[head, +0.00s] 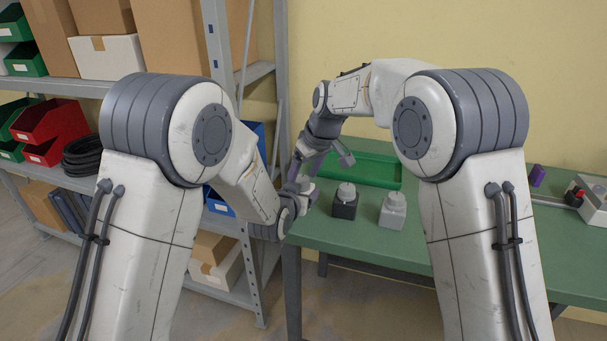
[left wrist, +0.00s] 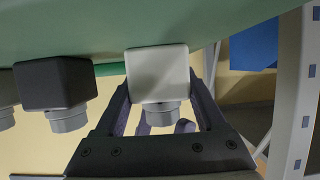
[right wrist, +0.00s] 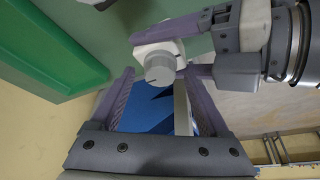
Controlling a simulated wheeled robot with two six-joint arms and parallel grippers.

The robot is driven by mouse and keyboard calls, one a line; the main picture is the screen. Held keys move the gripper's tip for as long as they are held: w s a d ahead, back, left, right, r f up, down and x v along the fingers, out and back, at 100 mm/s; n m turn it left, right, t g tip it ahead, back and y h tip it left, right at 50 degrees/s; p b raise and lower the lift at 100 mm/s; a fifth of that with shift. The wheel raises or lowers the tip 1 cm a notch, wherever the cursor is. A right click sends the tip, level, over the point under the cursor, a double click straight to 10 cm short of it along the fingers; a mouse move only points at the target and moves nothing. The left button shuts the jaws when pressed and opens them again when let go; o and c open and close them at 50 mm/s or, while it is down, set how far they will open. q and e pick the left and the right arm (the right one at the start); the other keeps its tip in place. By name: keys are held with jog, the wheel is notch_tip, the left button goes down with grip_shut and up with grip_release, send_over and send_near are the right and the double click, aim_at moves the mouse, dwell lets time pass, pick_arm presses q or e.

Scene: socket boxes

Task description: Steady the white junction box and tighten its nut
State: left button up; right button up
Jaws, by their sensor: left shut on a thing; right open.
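The white junction box (left wrist: 158,72) stands at the table's left end, with a round grey nut (left wrist: 162,114) on it. My left gripper (left wrist: 160,88) is shut on the box, one finger on each side. In the right wrist view the box (right wrist: 150,51) shows between the left gripper's purple fingers, its nut (right wrist: 160,69) facing that camera. My right gripper (right wrist: 161,76) is open, its fingers spread to either side of the nut; I cannot tell whether they touch it. In the head view the grippers and my arms largely hide the box.
A dark box (head: 344,209) with a grey nut stands beside the white one, then a light grey box (head: 392,216). A green tray (head: 385,158) lies behind them on the green table (head: 480,247). A purple cylinder (head: 537,176) is at the right. Shelving (head: 62,87) stands left.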

grip_shut()
jog(key=shift+m, duration=0.3)
jog(key=m, duration=0.1)
jog(key=m+h, duration=0.1)
jog(key=m, duration=0.1)
jog(key=m+h, duration=0.1)
jog(key=m, duration=0.1)
jog(key=shift+s+a+t, duration=0.1)
jog(key=shift+a+t, duration=0.15)
jog(key=shift+t, duration=0.15)
jog(key=m+h, duration=0.2)
jog(key=m, duration=0.2)
jog(key=shift+a+m, duration=0.1)
jog(key=shift+m, duration=0.2)
jog(key=m+h, duration=0.1)
jog(key=m, duration=0.1)
jog(key=m+g, duration=0.1)
jog(key=m, duration=0.2)
jog(key=shift+a+h, duration=0.15)
jog(key=shift+h, duration=0.25)
jog(key=shift+m+g+h, duration=0.5)
jog(key=shift+m+g, duration=0.1)
jog(key=shift+m, duration=1.7)
